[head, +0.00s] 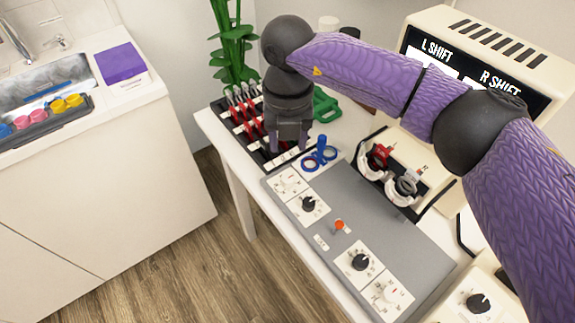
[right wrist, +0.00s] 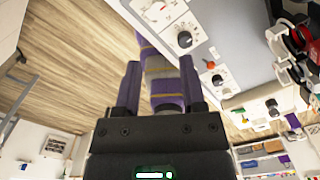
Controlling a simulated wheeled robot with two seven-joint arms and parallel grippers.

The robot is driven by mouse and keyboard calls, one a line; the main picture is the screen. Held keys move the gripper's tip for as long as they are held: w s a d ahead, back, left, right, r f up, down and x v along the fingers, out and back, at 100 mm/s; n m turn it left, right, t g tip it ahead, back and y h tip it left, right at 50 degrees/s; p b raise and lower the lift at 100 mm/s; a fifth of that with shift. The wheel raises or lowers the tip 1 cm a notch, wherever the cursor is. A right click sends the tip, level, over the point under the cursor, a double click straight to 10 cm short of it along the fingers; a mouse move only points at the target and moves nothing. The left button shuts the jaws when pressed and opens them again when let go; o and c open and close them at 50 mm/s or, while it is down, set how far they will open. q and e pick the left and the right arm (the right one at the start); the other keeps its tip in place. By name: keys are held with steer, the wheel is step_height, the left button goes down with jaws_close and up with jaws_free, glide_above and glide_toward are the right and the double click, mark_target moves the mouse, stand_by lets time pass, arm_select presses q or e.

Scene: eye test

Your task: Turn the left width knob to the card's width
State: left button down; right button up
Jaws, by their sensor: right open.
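A grey console (head: 330,190) on the white table carries a left black knob (head: 308,203) beside a white dial (head: 288,181). A right black knob (head: 360,261) sits beside another dial (head: 387,294). In the right wrist view, one black knob (right wrist: 185,40) shows right of the fingers. My right gripper (head: 289,146) points down near the console's far-left end, apart from the knobs; it is open and empty. Its two fingers also show spread in the right wrist view (right wrist: 159,64). My left gripper is out of view. I cannot make out the card's width.
A black rack with red-handled tools (head: 246,118) stands behind the gripper, near blue rings (head: 320,155). An orange button (head: 338,225) lies between the knobs. A cream machine with an L SHIFT and R SHIFT display (head: 460,68) stands behind. Floor lies left of the table.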

mark_target(288, 179)
steer(key=shift+w+f+b, duration=0.2)
steer(key=shift+w+f, duration=0.15)
steer(key=shift+f, duration=0.3)
steer(key=shift+w+f+b, duration=0.2)
steer(key=shift+w+f, duration=0.1)
steer(key=shift+f, duration=0.3)
steer(key=f+b, duration=0.2)
steer(key=f, duration=0.6)
steer(key=shift+s+f+b, duration=0.2)
steer(key=shift+b, duration=0.1)
steer(key=shift+f, duration=0.35)
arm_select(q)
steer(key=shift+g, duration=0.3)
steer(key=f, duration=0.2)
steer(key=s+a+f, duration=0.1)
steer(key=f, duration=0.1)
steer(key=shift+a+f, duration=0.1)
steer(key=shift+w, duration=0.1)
arm_select(e)
steer(key=shift+c, duration=1)
steer(key=c, duration=0.5)
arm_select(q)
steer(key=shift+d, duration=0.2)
